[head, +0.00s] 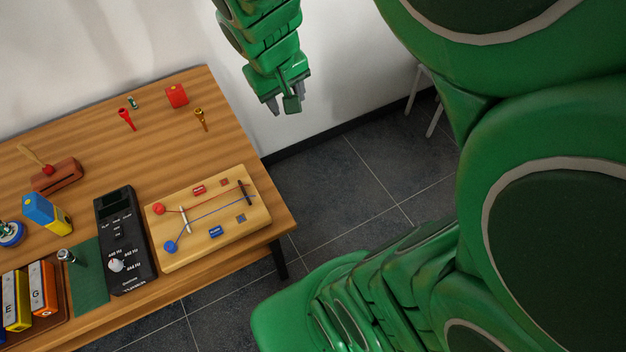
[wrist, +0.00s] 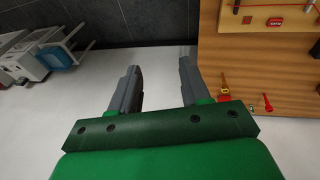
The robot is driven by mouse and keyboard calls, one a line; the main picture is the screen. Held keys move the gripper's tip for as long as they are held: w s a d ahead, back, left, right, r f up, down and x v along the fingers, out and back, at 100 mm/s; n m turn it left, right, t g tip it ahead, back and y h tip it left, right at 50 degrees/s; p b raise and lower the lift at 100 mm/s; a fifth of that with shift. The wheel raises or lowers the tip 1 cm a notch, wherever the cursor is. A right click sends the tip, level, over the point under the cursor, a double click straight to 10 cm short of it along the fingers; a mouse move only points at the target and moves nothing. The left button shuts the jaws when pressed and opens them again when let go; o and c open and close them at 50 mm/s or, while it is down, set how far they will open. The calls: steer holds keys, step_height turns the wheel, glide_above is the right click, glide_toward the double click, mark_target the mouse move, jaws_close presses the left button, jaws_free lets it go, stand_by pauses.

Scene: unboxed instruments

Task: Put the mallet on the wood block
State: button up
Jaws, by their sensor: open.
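The mallet (head: 47,169) has a red ball head and a light wooden handle; it is at the left of the table in the head view. Its head overlaps the top of the reddish-brown wood block (head: 68,175), with the handle sticking out to the upper left. I cannot tell whether the head rests on the block or lies just behind it. My gripper (head: 286,102) is open and empty, past the table's far right corner, well away from both. Neither mallet nor block shows there.
The wooden table (head: 120,165) carries a string board (head: 255,210), a black tuner box (head: 125,240), a blue-yellow box (head: 45,213) and coloured bars (head: 42,285). A red mouthpiece (head: 126,119), gold mouthpiece (head: 201,119) and red box (head: 177,95) stand at the back. The table's middle has bare room.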

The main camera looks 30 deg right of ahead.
steer(key=s+a+g+y, duration=0.1)
steer(key=s+a+g, duration=0.1)
steer(key=s, duration=0.7)
steer(key=s+a+g+y, duration=0.1)
steer(key=s+a+g, duration=0.1)
steer(key=s, duration=0.8)
steer(key=shift+a+f, duration=0.25)
steer(key=shift+f, duration=0.05)
